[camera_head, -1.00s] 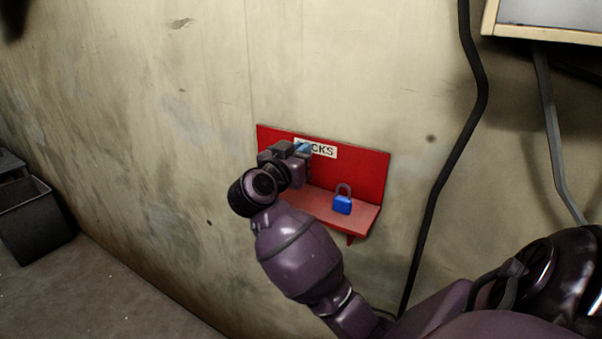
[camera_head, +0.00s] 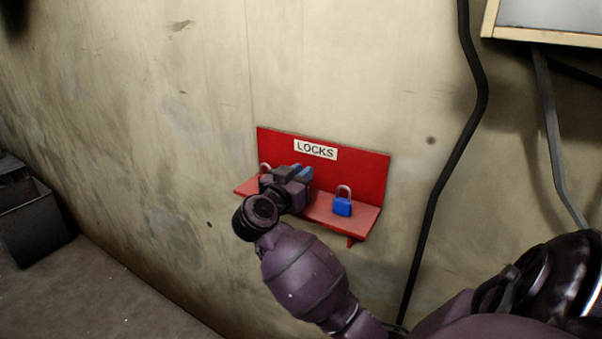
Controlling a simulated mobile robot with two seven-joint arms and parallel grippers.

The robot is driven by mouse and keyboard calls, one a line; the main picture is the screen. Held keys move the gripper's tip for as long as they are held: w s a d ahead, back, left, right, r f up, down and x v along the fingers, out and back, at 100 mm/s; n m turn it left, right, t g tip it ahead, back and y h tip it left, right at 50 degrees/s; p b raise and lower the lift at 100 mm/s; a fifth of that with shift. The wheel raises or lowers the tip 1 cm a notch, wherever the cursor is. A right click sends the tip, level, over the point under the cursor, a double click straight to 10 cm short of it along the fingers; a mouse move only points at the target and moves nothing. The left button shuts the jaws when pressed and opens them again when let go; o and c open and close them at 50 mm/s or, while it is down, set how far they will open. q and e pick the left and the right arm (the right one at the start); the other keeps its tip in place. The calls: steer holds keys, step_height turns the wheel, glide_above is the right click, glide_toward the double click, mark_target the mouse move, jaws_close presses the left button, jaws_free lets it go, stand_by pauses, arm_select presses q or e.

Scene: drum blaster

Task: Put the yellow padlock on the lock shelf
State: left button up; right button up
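The red lock shelf (camera_head: 365,172) with its "LOCKS" label is fixed to the wall in the middle of the head view. My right gripper (camera_head: 300,178) is at the left-middle of the shelf, close to its surface. Its fingers point away from me, so its opening and anything between them are hidden. A padlock shackle (camera_head: 265,168) shows just left of the gripper; its body is hidden and its colour cannot be told. No yellow padlock body is visible. My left gripper is not in view.
A blue padlock (camera_head: 342,207) stands upright on the right part of the shelf, right of my gripper. A black cable (camera_head: 455,160) hangs down the wall further right. A dark bin (camera_head: 35,220) stands on the floor at far left.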

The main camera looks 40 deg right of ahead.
steer(key=shift+o, duration=1.1)
steer(key=shift+a+r, duration=0.15)
steer(key=s+a+f+n+t+y+b, duration=0.1)
steer(key=s+a+f+n+t+y, duration=0.3)
steer(key=a+t, duration=0.45)
steer(key=s+a+f+n+t+y, duration=0.1)
steer(key=a+f+n+t, duration=0.1)
steer(key=a+n+t, duration=0.6)
steer(key=s+a+f+n+g+y, duration=0.1)
steer(key=s+f+n+g+y, duration=0.15)
steer(key=f+y, duration=0.6)
steer(key=s+a+f+n+g+y, duration=0.1)
steer(key=s+f+n+g+y, duration=0.15)
steer(key=f+y, duration=0.6)
steer(key=s+d+f+g+h, duration=0.1)
steer(key=s+f+g+h, duration=0.1)
steer(key=s+f, duration=0.2)
steer(key=s+d+f+m+g+h, duration=0.1)
steer(key=s+f+g+h, duration=0.1)
steer(key=s+f, duration=0.3)
step_height(320, 180, down, 5)
steer(key=shift+s+d+r+g, duration=0.2)
steer(key=shift+d+g, duration=0.15)
steer(key=shift+g, duration=0.2)
